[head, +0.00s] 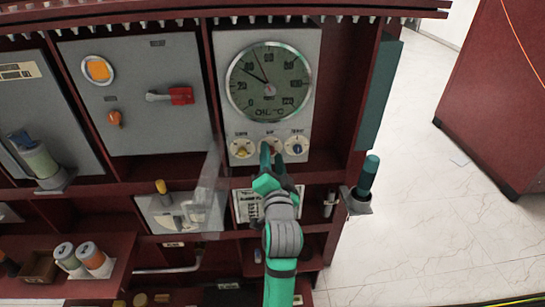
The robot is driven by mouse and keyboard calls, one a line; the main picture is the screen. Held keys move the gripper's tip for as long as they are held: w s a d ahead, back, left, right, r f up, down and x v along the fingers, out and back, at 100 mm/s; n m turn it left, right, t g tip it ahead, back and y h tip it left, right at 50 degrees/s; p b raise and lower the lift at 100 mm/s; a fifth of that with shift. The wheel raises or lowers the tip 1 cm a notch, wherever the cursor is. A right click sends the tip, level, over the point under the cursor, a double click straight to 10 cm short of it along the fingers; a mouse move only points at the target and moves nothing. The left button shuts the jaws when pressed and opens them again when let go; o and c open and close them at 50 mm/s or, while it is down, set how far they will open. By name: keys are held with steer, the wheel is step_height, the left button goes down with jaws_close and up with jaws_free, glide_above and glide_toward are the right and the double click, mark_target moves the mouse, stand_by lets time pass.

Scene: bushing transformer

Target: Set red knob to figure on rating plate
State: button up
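A large round dial marked OIL °C (269,82) sits on a grey panel, with a row of three small knobs below it. The left knob is yellow (242,149) and the right knob is blue (297,148). The middle knob (276,146) shows a little reddish colour and is mostly hidden by my gripper. My gripper (270,154) is in front of that middle knob. I cannot tell whether its fingers touch the knob or are closed on it. A white printed plate (243,206), probably the rating plate, is below, partly behind my arm; its text is too small to read.
Left of the dial panel is a grey panel with a red-handled lever (180,96) and an orange knob (114,119). A teal-topped post (368,177) stands right of the plate. Cylinders (90,256) sit on the lower left shelf. Open tiled floor (420,220) lies right.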

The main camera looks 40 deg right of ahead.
steer(key=shift+a, duration=0.15)
steer(key=v, duration=1)
steer(key=shift+s, duration=0.35)
steer(key=shift+a, duration=0.1)
